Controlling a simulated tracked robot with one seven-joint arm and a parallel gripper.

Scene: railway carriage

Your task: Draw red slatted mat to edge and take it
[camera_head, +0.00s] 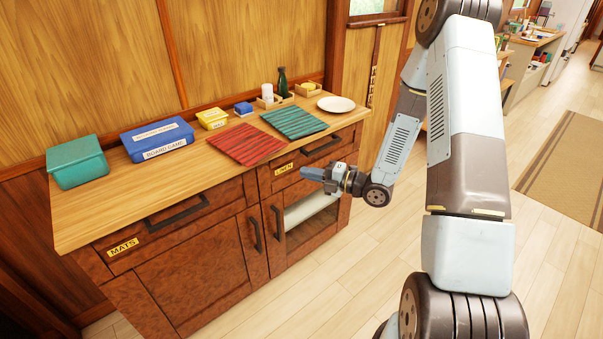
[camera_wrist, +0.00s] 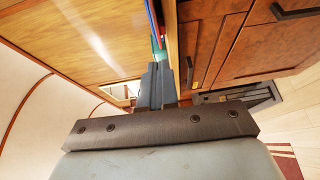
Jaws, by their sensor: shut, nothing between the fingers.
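The red slatted mat (camera_head: 246,144) lies flat on the wooden counter, its near side at or very close to the front edge. I cannot tell whether it overhangs. My gripper (camera_head: 304,173) is shut and empty, in front of the cabinet near the drawer labelled LINEN, to the right of and below the mat in the picture. It is apart from the mat. In the wrist view my shut fingers (camera_wrist: 157,84) point along the counter's front. Thin red and blue strips show beyond them there, too narrow to identify surely.
A green slatted mat (camera_head: 294,121) lies right of the red one. A teal box (camera_head: 77,162) stands far left. Bare counter (camera_head: 180,185) lies front left.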

